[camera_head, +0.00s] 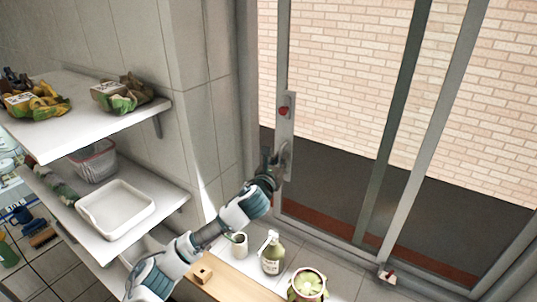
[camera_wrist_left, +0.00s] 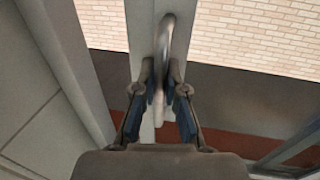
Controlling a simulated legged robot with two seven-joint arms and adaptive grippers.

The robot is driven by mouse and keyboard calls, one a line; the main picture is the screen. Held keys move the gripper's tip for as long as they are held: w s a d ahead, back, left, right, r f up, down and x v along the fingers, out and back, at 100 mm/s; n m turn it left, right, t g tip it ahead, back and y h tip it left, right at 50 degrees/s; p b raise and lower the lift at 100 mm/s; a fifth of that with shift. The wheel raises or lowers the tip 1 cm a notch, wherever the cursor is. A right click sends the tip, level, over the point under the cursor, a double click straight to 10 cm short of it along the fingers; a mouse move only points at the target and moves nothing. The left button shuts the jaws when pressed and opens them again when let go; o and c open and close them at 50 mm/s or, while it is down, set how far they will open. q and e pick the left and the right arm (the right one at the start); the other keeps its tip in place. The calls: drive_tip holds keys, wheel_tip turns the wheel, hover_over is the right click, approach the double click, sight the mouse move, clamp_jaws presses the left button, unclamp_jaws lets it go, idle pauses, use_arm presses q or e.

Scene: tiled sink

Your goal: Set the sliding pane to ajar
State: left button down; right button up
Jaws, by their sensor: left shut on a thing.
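The sliding pane (camera_head: 283,70) is a grey-framed glass pane with a handle (camera_head: 285,155) on its left upright. My left gripper (camera_head: 274,168) is at the handle. In the left wrist view the gripper (camera_wrist_left: 161,100) has its two fingers on either side of the curved metal handle (camera_wrist_left: 167,50), shut on its lower part. There is a narrow gap between the pane's left upright and the wall-side frame (camera_head: 247,90). My right gripper does not show.
Below the window, a soap bottle (camera_head: 272,255), a white cup (camera_head: 239,245) and a potted plant (camera_head: 307,285) stand on the tiled ledge. Wall shelves (camera_head: 150,112) with a white tray (camera_head: 115,208) are at left.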

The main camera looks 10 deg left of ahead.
use_arm(q)
drive_tip(key=shift+s+d+r, duration=0.2)
drive_tip(key=shift+d+r, duration=0.15)
drive_tip(key=shift+r, duration=0.25)
drive_tip(key=c, duration=1.2)
unclamp_jaws()
drive_tip(key=shift+f, duration=0.1)
drive_tip(key=shift+w+a+f, duration=0.1)
drive_tip(key=shift+a+f, duration=0.15)
drive_tip(key=shift+s+a, duration=0.2)
drive_tip(key=s+a, duration=0.1)
drive_tip(key=s, duration=1)
drive_tip(key=shift+s, duration=0.2)
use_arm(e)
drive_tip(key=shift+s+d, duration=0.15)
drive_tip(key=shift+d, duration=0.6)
use_arm(q)
drive_tip(key=shift+a, duration=0.2)
drive_tip(key=shift+f, duration=0.1)
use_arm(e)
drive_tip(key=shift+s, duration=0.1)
